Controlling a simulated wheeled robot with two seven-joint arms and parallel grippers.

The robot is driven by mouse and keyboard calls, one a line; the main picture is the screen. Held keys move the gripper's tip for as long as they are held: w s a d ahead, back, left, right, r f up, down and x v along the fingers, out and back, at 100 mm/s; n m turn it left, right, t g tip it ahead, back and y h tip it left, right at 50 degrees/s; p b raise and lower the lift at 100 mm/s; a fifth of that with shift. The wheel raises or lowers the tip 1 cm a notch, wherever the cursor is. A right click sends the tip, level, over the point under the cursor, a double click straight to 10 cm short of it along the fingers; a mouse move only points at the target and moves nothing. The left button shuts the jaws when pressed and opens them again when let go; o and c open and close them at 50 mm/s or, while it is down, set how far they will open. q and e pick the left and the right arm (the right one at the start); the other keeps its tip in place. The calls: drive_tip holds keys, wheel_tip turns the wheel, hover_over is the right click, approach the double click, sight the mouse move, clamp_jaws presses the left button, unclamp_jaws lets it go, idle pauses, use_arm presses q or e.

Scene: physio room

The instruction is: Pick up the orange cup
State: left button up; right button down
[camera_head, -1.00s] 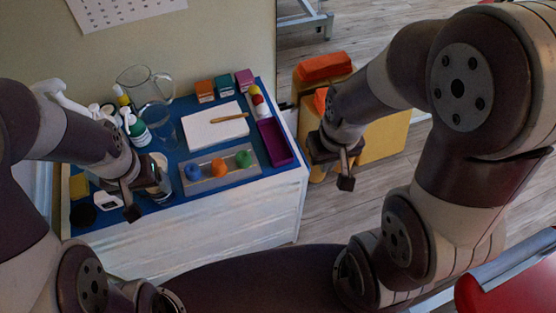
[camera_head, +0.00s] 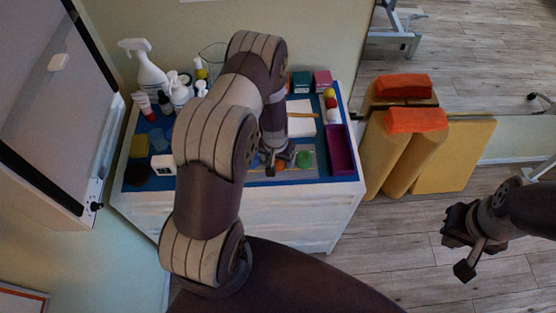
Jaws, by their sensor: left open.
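The orange cup (camera_head: 281,165) sits in a grey tray (camera_head: 312,172) on the blue top of a white cabinet, between a green cup (camera_head: 304,159) and a blue one mostly hidden by my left arm. My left gripper (camera_head: 270,166) is open and points down at the tray, just left of the orange cup. It covers part of the cup, and I cannot tell whether they touch. My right gripper (camera_head: 462,248) hangs over the floor at the right, away from the cabinet; its jaw opening is unclear.
A purple tray (camera_head: 341,150) and a white pad (camera_head: 301,118) lie near the cups. Spray and pump bottles (camera_head: 150,70) crowd the left back, with a glass jug behind my arm. Yellow cushions with orange blocks (camera_head: 415,120) stand right of the cabinet.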

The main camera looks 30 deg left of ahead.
use_arm(q)
drive_tip(key=c, duration=1)
drive_tip(key=shift+c, duration=0.3)
drive_tip(key=shift+r, duration=0.15)
